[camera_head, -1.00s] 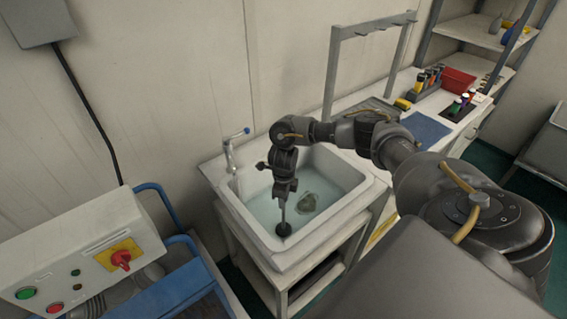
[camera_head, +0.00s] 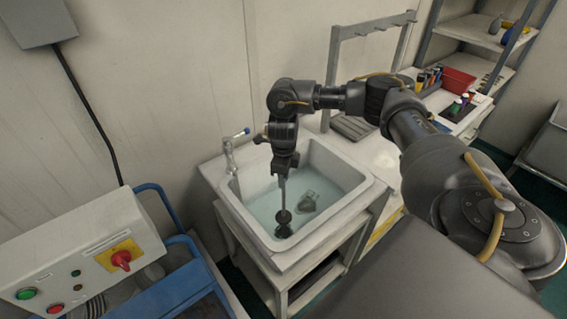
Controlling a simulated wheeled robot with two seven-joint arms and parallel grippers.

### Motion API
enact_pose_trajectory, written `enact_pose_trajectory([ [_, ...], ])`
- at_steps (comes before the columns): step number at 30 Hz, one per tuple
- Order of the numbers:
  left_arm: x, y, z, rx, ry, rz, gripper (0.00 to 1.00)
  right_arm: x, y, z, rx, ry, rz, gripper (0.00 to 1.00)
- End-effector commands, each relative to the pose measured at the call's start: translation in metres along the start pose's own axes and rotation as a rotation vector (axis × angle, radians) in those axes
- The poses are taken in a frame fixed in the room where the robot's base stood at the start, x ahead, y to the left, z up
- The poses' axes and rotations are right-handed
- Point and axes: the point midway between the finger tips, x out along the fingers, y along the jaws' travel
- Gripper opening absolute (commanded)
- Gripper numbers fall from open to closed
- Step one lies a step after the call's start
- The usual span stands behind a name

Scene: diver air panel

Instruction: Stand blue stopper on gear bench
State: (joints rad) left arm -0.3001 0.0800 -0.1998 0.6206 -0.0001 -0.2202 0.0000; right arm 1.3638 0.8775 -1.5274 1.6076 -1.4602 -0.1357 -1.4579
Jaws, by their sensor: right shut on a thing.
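My right gripper (camera_head: 283,170) points down over the sink and is shut on the top of a thin grey rod with a dark round end (camera_head: 284,215). I take this for the stopper, but its blue does not show clearly. It hangs upright over a dark round spot (camera_head: 283,231) in the sink floor. The gear bench (camera_head: 379,153) stands right of the sink, partly hidden behind my right arm. My left gripper is not in view.
The white sink (camera_head: 363,187) holds water and a grey-green object (camera_head: 308,201). A tap (camera_head: 231,158) stands at its left rim. A metal rack (camera_head: 372,29) rises from the bench, with a red bin (camera_head: 458,80) and bottles farther right. A control box (camera_head: 90,255) is front left.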

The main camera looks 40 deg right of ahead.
Motion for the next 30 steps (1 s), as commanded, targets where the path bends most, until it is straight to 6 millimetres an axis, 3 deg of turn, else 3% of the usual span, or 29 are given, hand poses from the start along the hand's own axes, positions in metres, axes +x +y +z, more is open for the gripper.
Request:
enact_pose_trajectory([
  [1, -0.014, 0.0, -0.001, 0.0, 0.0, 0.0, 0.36, -0.015, 0.0, 0.001, 0.0, -0.003, -0.001, 0.0],
  [18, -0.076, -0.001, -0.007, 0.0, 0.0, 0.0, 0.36, -0.084, 0.0, 0.001, 0.0, -0.004, -0.001, 0.0],
  [30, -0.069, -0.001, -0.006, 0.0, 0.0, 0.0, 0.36, -0.125, 0.0, 0.002, -0.002, -0.005, -0.002, 0.0],
])
